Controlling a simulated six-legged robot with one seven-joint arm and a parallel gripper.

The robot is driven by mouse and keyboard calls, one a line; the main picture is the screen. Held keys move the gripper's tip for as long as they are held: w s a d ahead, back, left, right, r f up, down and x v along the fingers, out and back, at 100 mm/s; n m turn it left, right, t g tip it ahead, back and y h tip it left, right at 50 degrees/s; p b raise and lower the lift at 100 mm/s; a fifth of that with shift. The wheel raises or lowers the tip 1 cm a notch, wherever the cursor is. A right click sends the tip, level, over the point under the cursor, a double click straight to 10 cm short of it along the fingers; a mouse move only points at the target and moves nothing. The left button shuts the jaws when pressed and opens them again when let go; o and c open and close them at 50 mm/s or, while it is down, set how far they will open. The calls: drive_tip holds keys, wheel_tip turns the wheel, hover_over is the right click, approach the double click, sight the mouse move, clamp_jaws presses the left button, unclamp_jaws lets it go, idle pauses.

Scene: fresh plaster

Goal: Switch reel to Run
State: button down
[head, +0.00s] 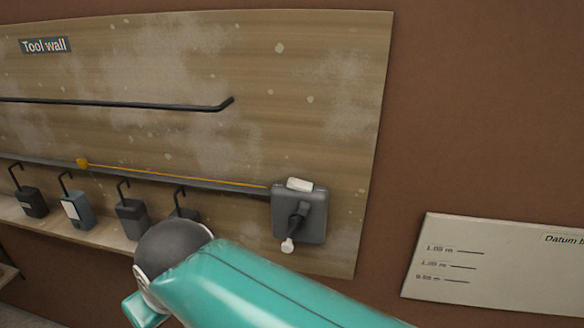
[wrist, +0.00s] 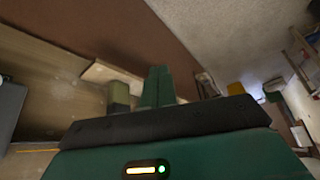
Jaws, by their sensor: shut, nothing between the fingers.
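The reel (head: 313,215) is a dark grey box on the right part of the tool wall board. A white plate (head: 300,184) sits at its top; I can read no wording on it. Its dark lever (head: 294,228) points down and slightly left, ending in a white tip. A yellow line (head: 190,176) runs left from the reel. My gripper (wrist: 157,88) shows green fingers in the wrist view, shut and empty, apart from the reel. A grey shape at that view's left edge may be the reel (wrist: 10,108). The head view shows my arm but not my fingers.
Several dark padlock-like blocks (head: 76,210) hang on hooks left of the reel, above a wooden ledge (head: 60,229). A black rail (head: 130,103) crosses the board (head: 330,60) higher up. A pale datum board (head: 500,268) is on the brown wall to the right.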

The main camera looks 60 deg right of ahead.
drive_tip(key=w+d+r+m, duration=0.2)
drive_tip(key=d+r+m, duration=0.1)
drive_tip(key=d+r, duration=0.4)
wheel_tip(320, 180, up, 18)
drive_tip(key=m+g+h, duration=0.3)
drive_tip(key=m+g, duration=0.1)
drive_tip(key=m, duration=0.6)
hover_over(293, 180)
drive_tip(key=s+a, duration=0.3)
drive_tip(key=shift+s+d, duration=0.15)
drive_tip(key=shift+f+y, duration=0.1)
drive_tip(key=shift+y, duration=0.2)
drive_tip(key=x, duration=0.8)
drive_tip(key=a+x, duration=0.1)
drive_tip(key=x, duration=0.3)
drive_tip(key=shift+w+d+f, duration=0.15)
drive_tip(key=shift+w+f, duration=0.15)
drive_tip(key=shift+f, duration=0.1)
drive_tip(key=shift+w+f, duration=0.1)
drive_tip(key=shift+f, duration=0.4)
